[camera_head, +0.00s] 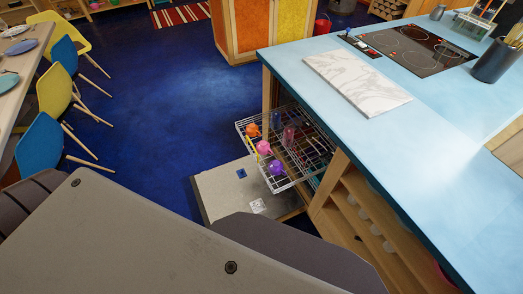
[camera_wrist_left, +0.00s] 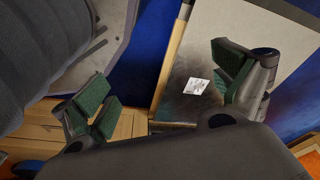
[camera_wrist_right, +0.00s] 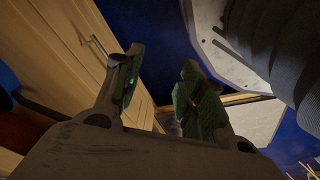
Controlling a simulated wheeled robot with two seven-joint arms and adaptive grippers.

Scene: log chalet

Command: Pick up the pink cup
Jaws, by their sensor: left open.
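The pink cup (camera_head: 263,147) sits in the pulled-out wire dishwasher rack (camera_head: 292,183), between an orange cup (camera_head: 252,129) and a purple cup (camera_head: 277,168). Neither gripper shows in the head view. In the left wrist view my left gripper (camera_wrist_left: 163,88) has its green-padded fingers wide apart with nothing between them. The lowered dishwasher door lies beyond it. In the right wrist view my right gripper (camera_wrist_right: 162,86) has its fingers apart and empty, near wooden cabinet fronts. The pink cup is not seen in either wrist view.
The dishwasher door (camera_head: 222,190) is folded down below the rack. A blue counter (camera_head: 300,65) with a marble board (camera_head: 356,82) and a cooktop (camera_head: 410,48) stands to the right. Chairs and a table are at left. The blue floor (camera_head: 150,100) between is clear.

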